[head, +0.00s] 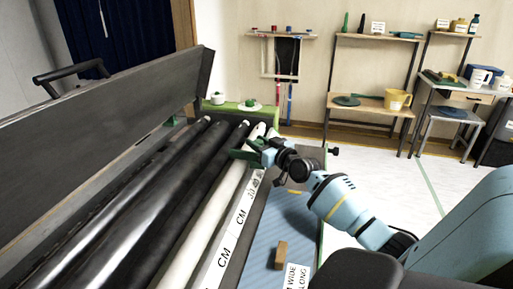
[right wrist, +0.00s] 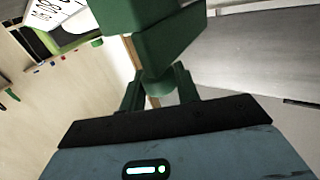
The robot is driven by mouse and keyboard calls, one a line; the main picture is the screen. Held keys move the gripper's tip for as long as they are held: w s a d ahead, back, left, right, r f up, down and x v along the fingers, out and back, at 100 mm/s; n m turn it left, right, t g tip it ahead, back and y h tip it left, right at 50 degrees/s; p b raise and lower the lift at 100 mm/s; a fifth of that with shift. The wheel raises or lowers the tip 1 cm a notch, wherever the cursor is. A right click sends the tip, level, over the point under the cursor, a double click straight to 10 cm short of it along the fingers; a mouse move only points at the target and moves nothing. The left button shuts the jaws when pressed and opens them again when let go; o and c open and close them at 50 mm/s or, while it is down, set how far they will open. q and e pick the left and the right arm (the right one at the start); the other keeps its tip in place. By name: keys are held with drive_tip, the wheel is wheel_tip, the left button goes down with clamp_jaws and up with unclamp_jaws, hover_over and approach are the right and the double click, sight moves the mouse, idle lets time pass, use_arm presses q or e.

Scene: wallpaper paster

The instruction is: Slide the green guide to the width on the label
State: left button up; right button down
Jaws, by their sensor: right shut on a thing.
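The green guide (head: 241,154) sits across the white roller and scale strip at the far end of the machine. My right gripper (head: 263,151) is at its right side. In the right wrist view the guide (right wrist: 170,38) fills the top middle, and my right gripper's fingers (right wrist: 158,92) are shut on its round green knob. A white scale strip (head: 235,228) marked CM runs along the rollers; its numbers are too small to read. A white label (head: 297,276) at the bottom edge shows "WIDE" and "LONG"; its numbers are cut off. My left gripper is out of view.
Dark and metal rollers (head: 150,190) lie left of the strip, beside a long grey panel (head: 100,145). A wooden block (head: 281,254) lies on the blue striped bed (head: 275,228). Shelves (head: 370,103) and a small table stand at the back; open floor lies right.

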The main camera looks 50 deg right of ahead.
drive_tip(key=c, duration=1.1)
unclamp_jaws()
drive_tip(key=shift+o, duration=0.2)
drive_tip(key=s, duration=0.7)
drive_tip(key=shift+s+a+p, duration=0.35)
drive_tip(key=shift+s+a, duration=0.05)
